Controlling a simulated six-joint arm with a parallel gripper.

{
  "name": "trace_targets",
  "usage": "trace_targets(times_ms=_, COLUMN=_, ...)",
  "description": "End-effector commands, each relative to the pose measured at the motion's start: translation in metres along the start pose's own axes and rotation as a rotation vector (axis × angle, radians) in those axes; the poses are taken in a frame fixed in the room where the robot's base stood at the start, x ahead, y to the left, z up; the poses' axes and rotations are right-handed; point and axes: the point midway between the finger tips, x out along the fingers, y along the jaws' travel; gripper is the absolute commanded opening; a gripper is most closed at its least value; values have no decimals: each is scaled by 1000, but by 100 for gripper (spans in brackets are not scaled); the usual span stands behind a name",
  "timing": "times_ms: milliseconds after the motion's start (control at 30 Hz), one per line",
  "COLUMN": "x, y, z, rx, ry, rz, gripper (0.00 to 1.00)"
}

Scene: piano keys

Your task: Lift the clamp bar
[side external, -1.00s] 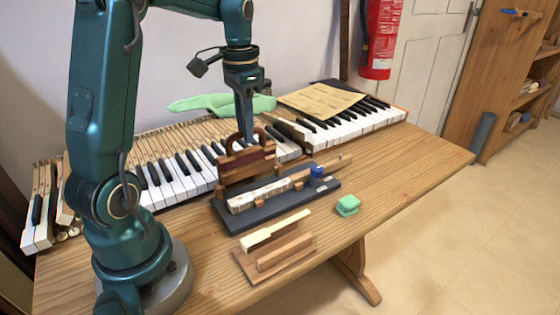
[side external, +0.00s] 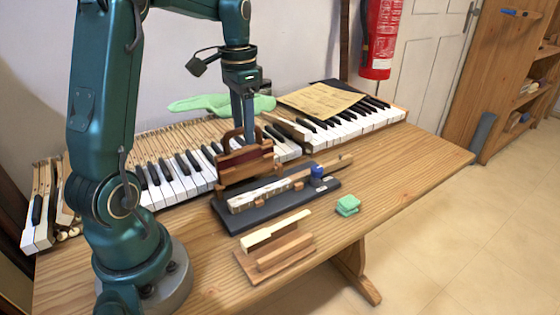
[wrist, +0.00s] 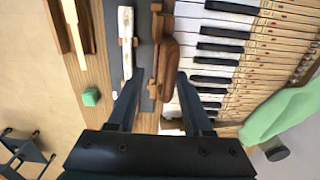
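The clamp bar (side external: 246,168) is a brown wooden block with a dark red band and an arched wooden handle (side external: 226,137). It stands upright at the rear of a dark base, between the piano keys and a pale key piece (side external: 262,194). In the wrist view the handle (wrist: 168,58) lies just beyond my fingertips, roughly in line with the gap between them. My gripper (side external: 247,138) points down at the handle in the side view. Its two fingers (wrist: 158,82) are apart with nothing held between them. Whether a finger touches the handle cannot be told.
Piano keys (side external: 180,178) run along the back of the table. A green block (side external: 347,205) and a wooden tray with pale strip (side external: 275,232) lie in front. The table's right side (side external: 410,175) is clear.

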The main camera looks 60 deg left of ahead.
Motion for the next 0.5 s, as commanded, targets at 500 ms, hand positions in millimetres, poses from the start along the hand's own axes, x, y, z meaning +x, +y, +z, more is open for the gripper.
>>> trace_targets(times_ms=500, x=-4, y=0, z=0, rx=0, ry=1, rz=0, gripper=50)
